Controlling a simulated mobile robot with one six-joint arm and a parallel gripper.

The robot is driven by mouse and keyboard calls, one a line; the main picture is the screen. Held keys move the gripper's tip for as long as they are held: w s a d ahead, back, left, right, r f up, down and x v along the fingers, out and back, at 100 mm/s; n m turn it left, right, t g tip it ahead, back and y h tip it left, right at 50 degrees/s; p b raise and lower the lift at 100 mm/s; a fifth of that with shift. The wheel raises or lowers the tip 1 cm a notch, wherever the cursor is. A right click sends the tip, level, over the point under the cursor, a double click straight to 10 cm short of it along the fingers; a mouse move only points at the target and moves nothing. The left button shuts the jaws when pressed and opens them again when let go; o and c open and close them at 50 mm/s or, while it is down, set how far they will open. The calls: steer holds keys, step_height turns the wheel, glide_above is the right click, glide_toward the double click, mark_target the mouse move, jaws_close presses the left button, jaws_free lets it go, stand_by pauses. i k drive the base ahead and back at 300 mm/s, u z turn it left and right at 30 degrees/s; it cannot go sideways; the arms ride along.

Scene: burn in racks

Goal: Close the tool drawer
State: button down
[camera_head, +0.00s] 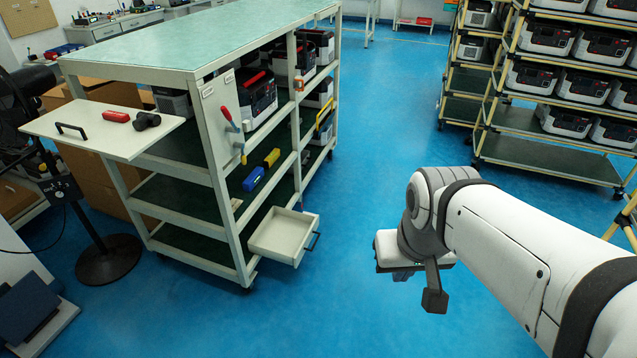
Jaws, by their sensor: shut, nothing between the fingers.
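A shallow white drawer (277,234) sticks out from the low part of the workbench rack, on its right side. Its inside looks empty. It has a dark bar handle (313,241) on its front, facing right. I take it as the tool drawer; no label on it can be read. My gripper (434,298) hangs to the right of the drawer, apart from it, with blue floor between them in the picture. It is shut and holds nothing. The arm reaches in from the right edge, and part of the gripper is hidden behind the wrist.
The workbench rack (215,38) has a green top. A white panel (95,120) with a handle juts out left, carrying a red item (116,116) and a dark item (146,121). Racks of machines (555,85) stand at the right. The blue floor (345,300) between is clear.

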mark_target(284, 236)
steer(key=z, duration=0.25)
steer(key=i, duration=1.5)
steer(key=u, duration=0.7)
